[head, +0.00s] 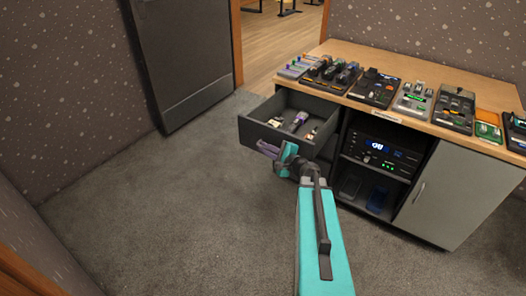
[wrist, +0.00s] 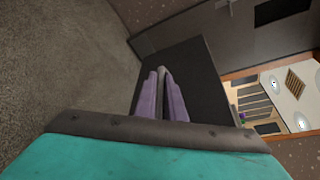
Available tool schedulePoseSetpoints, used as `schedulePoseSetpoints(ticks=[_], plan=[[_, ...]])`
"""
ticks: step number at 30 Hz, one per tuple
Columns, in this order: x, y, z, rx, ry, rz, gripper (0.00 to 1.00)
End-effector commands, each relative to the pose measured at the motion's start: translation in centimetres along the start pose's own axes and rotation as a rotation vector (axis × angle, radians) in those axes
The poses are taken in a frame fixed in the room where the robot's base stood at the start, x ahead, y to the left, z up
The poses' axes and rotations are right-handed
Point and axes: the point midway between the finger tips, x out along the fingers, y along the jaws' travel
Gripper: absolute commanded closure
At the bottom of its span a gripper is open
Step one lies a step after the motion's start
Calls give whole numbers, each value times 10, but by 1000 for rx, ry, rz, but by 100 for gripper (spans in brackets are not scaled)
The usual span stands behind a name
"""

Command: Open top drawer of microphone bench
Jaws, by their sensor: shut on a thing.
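The microphone bench (head: 425,75) has a wooden top and stands at the right in the head view. Its top drawer (head: 262,133), at the left end, is pulled out, and several small items lie inside. The dark drawer front (wrist: 205,75) also fills the middle of the wrist view. My gripper (head: 268,149) is at the outer face of that front, and its purple fingers (wrist: 163,92) are closed together there. They are shut on the drawer handle (wrist: 164,75), which is mostly hidden between them.
Several control boxes (head: 412,101) line the bench top. An open shelf holds a black unit with a blue display (head: 380,147). A grey cabinet door (head: 455,190) is shut at the right. A dark panel (head: 182,55) stands at the back left. The carpet (head: 170,200) left of my arm is clear.

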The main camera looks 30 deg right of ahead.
Motion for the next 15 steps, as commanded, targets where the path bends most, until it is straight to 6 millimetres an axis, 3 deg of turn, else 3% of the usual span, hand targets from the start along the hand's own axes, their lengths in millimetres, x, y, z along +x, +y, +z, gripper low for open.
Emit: schedulePoseSetpoints(ticks=[4,6,15], plan=[[-5,-1,-7,-3,14,-2,100],[-6,-1,-8,-3,17,-3,83],[-6,-2,-7,-1,15,-4,83]])
